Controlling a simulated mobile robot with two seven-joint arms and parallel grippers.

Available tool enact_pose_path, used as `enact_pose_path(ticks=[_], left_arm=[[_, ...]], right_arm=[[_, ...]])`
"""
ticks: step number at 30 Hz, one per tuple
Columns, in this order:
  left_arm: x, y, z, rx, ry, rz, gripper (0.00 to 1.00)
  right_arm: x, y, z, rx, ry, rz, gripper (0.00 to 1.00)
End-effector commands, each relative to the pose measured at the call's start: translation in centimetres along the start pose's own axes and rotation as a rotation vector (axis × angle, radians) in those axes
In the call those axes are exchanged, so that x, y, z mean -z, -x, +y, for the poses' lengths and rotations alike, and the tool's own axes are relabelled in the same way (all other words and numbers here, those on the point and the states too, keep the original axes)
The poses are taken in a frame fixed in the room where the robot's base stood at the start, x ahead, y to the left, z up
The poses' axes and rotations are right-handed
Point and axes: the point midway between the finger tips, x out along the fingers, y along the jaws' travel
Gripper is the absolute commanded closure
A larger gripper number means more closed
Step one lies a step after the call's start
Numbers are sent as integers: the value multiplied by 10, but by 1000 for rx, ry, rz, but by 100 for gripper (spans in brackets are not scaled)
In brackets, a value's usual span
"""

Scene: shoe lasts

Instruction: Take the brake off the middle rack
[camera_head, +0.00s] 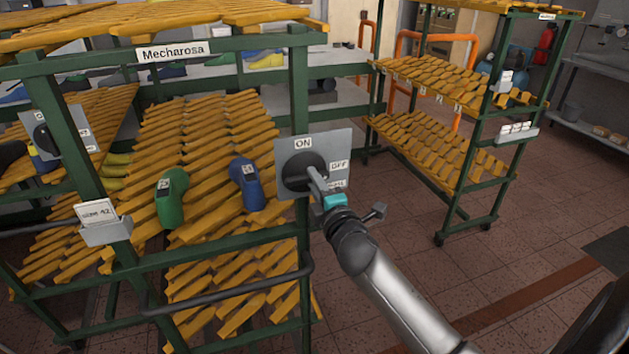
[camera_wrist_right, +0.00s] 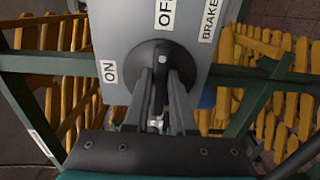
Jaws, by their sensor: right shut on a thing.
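A grey switch panel (camera_head: 335,146) is fixed to the right post of the green-framed rack (camera_head: 301,85) with the "Mecharosa" sign. It has a round dark knob (camera_head: 296,162) and the labels ON, OFF and BRAKE. The BRAKE label is partly hidden by my gripper in the head view. My right gripper (camera_head: 317,183) is at the knob, shut on its handle. In the right wrist view the handle (camera_wrist_right: 160,85) stands between the two fingers (camera_wrist_right: 160,105), with ON to the left and OFF and BRAKE above. I cannot tell exactly which label the handle points at. My left gripper is not in view.
Yellow slatted shelves hold a green shoe last (camera_head: 171,198) and a blue one (camera_head: 246,184). Another panel with a knob (camera_head: 46,139) is at the left. A second slatted rack (camera_head: 468,158) stands at the right. Tiled floor (camera_head: 400,195) is open between the racks.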

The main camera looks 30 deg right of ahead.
Motion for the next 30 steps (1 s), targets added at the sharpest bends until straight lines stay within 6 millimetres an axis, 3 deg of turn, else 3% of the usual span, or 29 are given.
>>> enact_pose_path(ticks=[11,12,19,30], left_arm=[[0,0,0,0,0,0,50],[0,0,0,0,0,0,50],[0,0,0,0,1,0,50],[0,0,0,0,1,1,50]], right_arm=[[0,0,0,0,-12,-1,100],[0,0,0,0,-12,-1,74],[0,0,0,0,-9,0,48],[0,4,-1,2,-7,0,46]])
